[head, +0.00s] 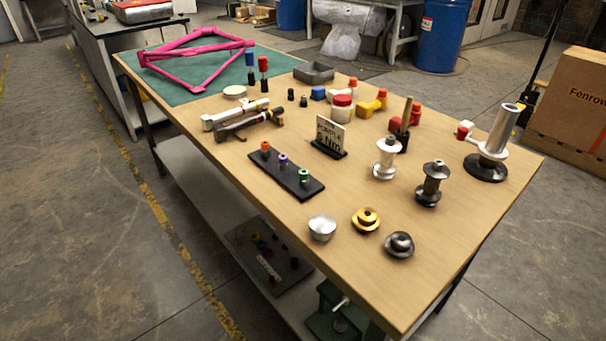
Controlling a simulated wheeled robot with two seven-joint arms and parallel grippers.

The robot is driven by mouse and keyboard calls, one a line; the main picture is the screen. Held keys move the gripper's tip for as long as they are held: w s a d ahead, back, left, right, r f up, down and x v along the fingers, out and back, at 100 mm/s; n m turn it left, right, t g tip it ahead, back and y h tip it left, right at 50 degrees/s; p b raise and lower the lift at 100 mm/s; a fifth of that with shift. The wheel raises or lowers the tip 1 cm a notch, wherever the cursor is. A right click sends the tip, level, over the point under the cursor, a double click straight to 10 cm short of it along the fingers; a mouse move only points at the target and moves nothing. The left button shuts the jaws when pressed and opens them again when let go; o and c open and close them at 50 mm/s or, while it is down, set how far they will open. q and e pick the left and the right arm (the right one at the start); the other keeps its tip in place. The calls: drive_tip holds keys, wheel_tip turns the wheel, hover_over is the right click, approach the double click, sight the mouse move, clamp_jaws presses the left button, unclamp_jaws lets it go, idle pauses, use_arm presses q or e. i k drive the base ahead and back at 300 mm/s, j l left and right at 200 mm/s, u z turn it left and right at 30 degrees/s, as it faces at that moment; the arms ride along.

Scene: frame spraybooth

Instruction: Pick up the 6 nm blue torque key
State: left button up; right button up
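A blue-handled key (249,61) stands upright near the back left of the wooden table, at the edge of the green mat, with a dark lower part. A similar red-handled key (263,66) stands upright just right of it. No torque value is readable on either one. A small sign (330,135) on a black base stands mid-table and seems to read 6 Nm. A small blue object (318,94) lies farther right, beside a grey tray. Neither of my grippers is in view.
A pink bike frame (195,58) lies on the green mat (185,92) behind the keys. Clamp-like tools (243,119), a black strip (287,176) with coloured pieces, and several metal hubs and cups occupy the front and right. The table's (215,151) near-left edge strip is bare.

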sight(249, 62)
drive_tip(key=i+j+z, duration=0.1)
drive_tip(key=j+z, duration=0.15)
drive_tip(key=z, duration=0.15)
drive_tip(key=j+z, duration=0.35)
drive_tip(key=i+j+z, duration=0.1)
drive_tip(key=j+z, duration=0.3)
drive_tip(key=l, duration=0.15)
